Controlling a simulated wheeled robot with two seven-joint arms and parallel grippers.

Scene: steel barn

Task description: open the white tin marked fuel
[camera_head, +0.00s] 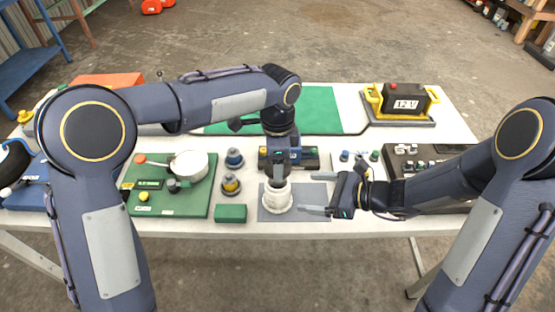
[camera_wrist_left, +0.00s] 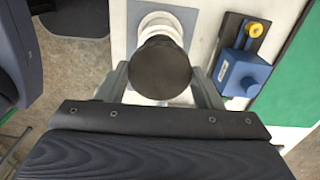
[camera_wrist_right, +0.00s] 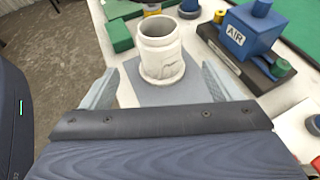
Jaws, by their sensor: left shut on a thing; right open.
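The white tin (camera_head: 277,201) stands upright on a grey mat (camera_head: 312,203) at the front middle of the table. In the right wrist view the tin (camera_wrist_right: 160,55) shows an open mouth; I cannot read any marking on it. My left gripper (camera_head: 279,172) is above the tin, shut on a round black lid (camera_wrist_left: 161,68). In the left wrist view the lid hides much of the tin (camera_wrist_left: 160,22) below it and appears raised clear of it. My right gripper (camera_head: 316,193) is open to the right of the tin, its fingers pointing at it.
A blue box marked AIR (camera_wrist_right: 248,30) stands just behind the tin. A green block (camera_head: 231,213) and small dark knobbed pieces (camera_head: 231,185) are to its left, beside a green board (camera_head: 190,205) with a white pot (camera_head: 189,166). A 12V battery (camera_head: 405,101) stands back right.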

